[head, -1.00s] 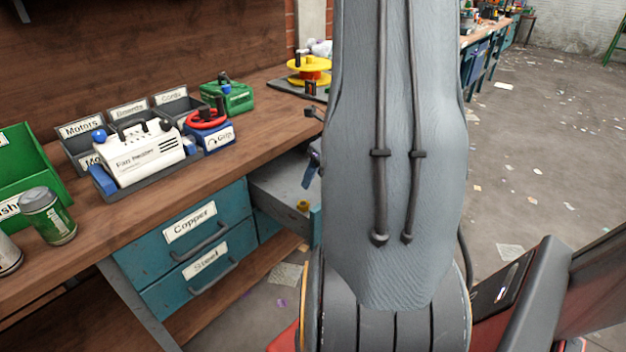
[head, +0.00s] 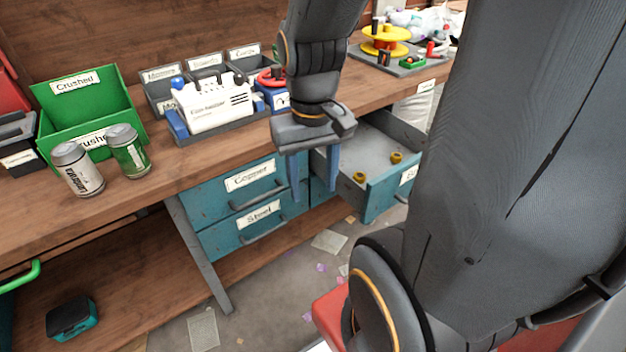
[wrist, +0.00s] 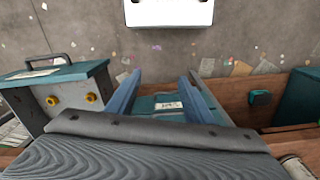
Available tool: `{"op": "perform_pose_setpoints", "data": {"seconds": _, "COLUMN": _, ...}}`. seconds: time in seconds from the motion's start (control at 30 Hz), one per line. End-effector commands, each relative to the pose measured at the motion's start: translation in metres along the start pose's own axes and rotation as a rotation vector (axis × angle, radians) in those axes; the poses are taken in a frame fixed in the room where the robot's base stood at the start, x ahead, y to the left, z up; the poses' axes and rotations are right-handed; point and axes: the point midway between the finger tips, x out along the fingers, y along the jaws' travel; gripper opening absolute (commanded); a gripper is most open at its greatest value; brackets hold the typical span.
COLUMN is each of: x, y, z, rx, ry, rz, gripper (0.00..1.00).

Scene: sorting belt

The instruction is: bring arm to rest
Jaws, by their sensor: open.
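My gripper (head: 314,178) points down in front of the bench edge, beside the open drawer and before the closed Copper and Steel drawers. Its two blue fingers are apart with nothing between them. In the wrist view the open fingers (wrist: 160,92) show over the drawer fronts, also empty. My arm comes up from the lower right of the head view and bends over to the gripper.
The open drawer (head: 380,200) juts out just right of my gripper with two brass-coloured pieces in it. Two cans, a silver one (head: 78,170) and a green one (head: 127,152), stand by the green Crushed bin (head: 62,130).

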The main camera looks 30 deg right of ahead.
Motion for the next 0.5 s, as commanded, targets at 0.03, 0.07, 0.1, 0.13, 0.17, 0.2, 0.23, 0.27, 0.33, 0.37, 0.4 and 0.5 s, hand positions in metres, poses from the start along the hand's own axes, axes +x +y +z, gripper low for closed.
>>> {"op": "perform_pose_setpoints", "data": {"seconds": 0.03, "x": 0.000, "y": 0.000, "z": 0.000, "rx": 0.001, "ry": 0.000, "rz": 0.000, "gripper": 0.47}}
{"op": "perform_pose_setpoints", "data": {"seconds": 0.07, "x": 0.000, "y": 0.000, "z": 0.000, "rx": 0.002, "ry": 0.000, "rz": 0.000, "gripper": 0.47}}
{"op": "perform_pose_setpoints", "data": {"seconds": 0.1, "x": 0.000, "y": 0.000, "z": 0.000, "rx": 0.003, "ry": 0.000, "rz": -0.001, "gripper": 0.47}}
{"op": "perform_pose_setpoints", "data": {"seconds": 0.13, "x": 0.000, "y": 0.000, "z": 0.000, "rx": 0.004, "ry": 0.000, "rz": -0.001, "gripper": 0.47}}
{"op": "perform_pose_setpoints", "data": {"seconds": 0.17, "x": 0.000, "y": 0.000, "z": 0.000, "rx": 0.004, "ry": 0.000, "rz": -0.001, "gripper": 0.47}}
{"op": "perform_pose_setpoints", "data": {"seconds": 0.2, "x": -0.001, "y": -0.001, "z": 0.000, "rx": 0.002, "ry": 0.000, "rz": -0.001, "gripper": 0.47}}
{"op": "perform_pose_setpoints", "data": {"seconds": 0.23, "x": -0.002, "y": -0.002, "z": 0.000, "rx": -0.002, "ry": 0.000, "rz": -0.001, "gripper": 0.47}}
{"op": "perform_pose_setpoints", "data": {"seconds": 0.27, "x": -0.004, "y": -0.005, "z": 0.001, "rx": -0.009, "ry": -0.001, "rz": -0.002, "gripper": 0.47}}
{"op": "perform_pose_setpoints", "data": {"seconds": 0.33, "x": -0.012, "y": -0.014, "z": 0.003, "rx": -0.039, "ry": -0.002, "rz": -0.003, "gripper": 0.47}}
{"op": "perform_pose_setpoints", "data": {"seconds": 0.37, "x": -0.015, "y": -0.019, "z": 0.004, "rx": -0.054, "ry": -0.001, "rz": -0.004, "gripper": 0.47}}
{"op": "perform_pose_setpoints", "data": {"seconds": 0.4, "x": -0.020, "y": -0.026, "z": 0.005, "rx": -0.075, "ry": 0.000, "rz": -0.005, "gripper": 0.47}}
{"op": "perform_pose_setpoints", "data": {"seconds": 0.5, "x": -0.028, "y": -0.041, "z": 0.009, "rx": -0.120, "ry": 0.000, "rz": -0.007, "gripper": 0.47}}
